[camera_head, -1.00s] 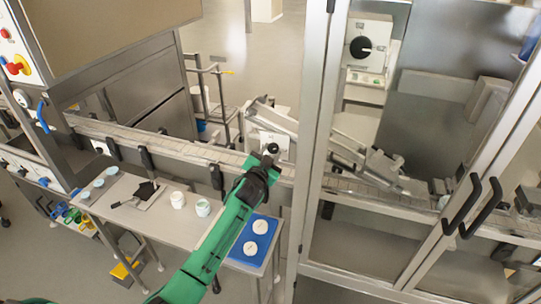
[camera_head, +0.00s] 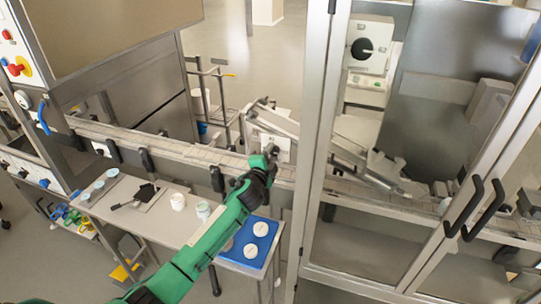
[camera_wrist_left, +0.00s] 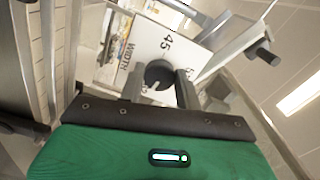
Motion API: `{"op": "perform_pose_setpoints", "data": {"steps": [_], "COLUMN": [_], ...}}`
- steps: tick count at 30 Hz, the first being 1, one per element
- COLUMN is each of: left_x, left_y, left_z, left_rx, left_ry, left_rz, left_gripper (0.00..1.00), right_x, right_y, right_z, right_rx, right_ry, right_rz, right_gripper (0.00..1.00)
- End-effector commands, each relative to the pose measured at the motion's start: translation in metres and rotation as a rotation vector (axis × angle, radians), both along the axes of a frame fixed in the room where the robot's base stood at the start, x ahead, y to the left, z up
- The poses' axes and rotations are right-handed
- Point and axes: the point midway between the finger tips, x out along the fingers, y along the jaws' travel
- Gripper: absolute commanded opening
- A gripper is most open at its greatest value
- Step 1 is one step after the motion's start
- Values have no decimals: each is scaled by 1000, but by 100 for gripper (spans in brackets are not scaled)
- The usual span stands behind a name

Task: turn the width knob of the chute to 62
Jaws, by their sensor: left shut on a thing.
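The chute (camera_head: 280,122) is a sloping metal channel above the conveyor, left of the upright cabinet post. Its white dial plate (camera_head: 283,143) faces me; in the left wrist view the plate (camera_wrist_left: 146,48) shows "WIDTH" and "45". The round dark width knob (camera_wrist_left: 158,72) sits between the fingers of my left gripper (camera_wrist_left: 160,88), which is shut on it. A pale pointer mark shows on the knob, but the exact reading cannot be told. In the head view my green left arm reaches up to the plate, and the gripper (camera_head: 270,153) hides the knob. My right gripper is not in view.
The conveyor (camera_head: 190,152) runs behind a steel table (camera_head: 150,222). A glazed cabinet with black handles (camera_head: 484,208) stands at the right.

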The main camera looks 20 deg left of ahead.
Motion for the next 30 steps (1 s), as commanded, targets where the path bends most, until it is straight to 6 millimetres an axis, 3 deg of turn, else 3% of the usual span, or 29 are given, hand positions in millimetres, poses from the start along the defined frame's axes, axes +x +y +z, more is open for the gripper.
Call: {"op": "perform_pose_setpoints", "data": {"steps": [22,23,26,30], "left_x": [0,0,0,0], "left_y": [-1,-1,0,0], "left_z": [-1,-1,-1,-1], "left_rx": [93,92,92,92], "left_ry": [-1,-1,-1,-2], "left_rz": [0,0,0,0], "left_gripper": [11,36,55,56], "right_x": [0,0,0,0], "right_y": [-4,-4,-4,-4], "right_z": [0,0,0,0], "right_rx": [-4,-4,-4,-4], "right_ry": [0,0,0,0], "right_rz": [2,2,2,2], "right_gripper": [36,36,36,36]}}
